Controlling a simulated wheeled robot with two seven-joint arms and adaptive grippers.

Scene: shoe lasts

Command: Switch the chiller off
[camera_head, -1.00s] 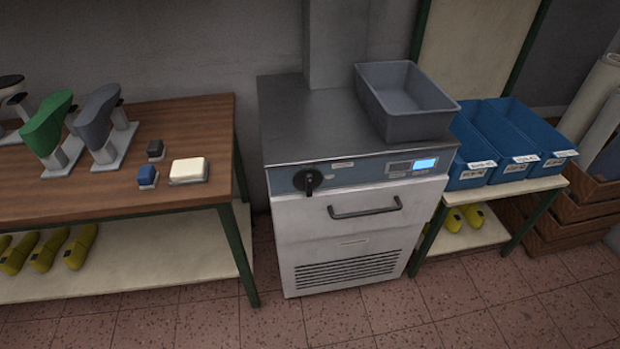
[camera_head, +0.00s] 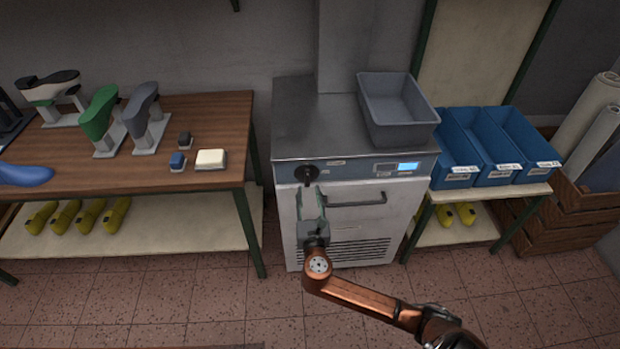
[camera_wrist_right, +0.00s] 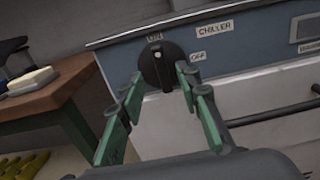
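The chiller (camera_head: 350,130) is a steel cabinet with a blue control strip. Its round black knob (camera_head: 306,174) sits at the strip's left end. In the right wrist view the knob (camera_wrist_right: 157,66) has its grip upright, in line with the ON label (camera_wrist_right: 155,38); the OFF label (camera_wrist_right: 197,57) is to its right. The chiller's display (camera_head: 408,167) is lit. My right gripper (camera_head: 309,190) is open and empty just in front of and below the knob. In the right wrist view its green fingers (camera_wrist_right: 155,86) are apart around the knob's lower part; contact is unclear. My left gripper is out of view.
A grey bin (camera_head: 397,112) stands on the chiller. A bar handle (camera_head: 355,199) crosses the door below the knob. A wooden bench (camera_head: 215,115) with shoe lasts is at the left. Blue crates (camera_head: 490,147) stand on a shelf at the right.

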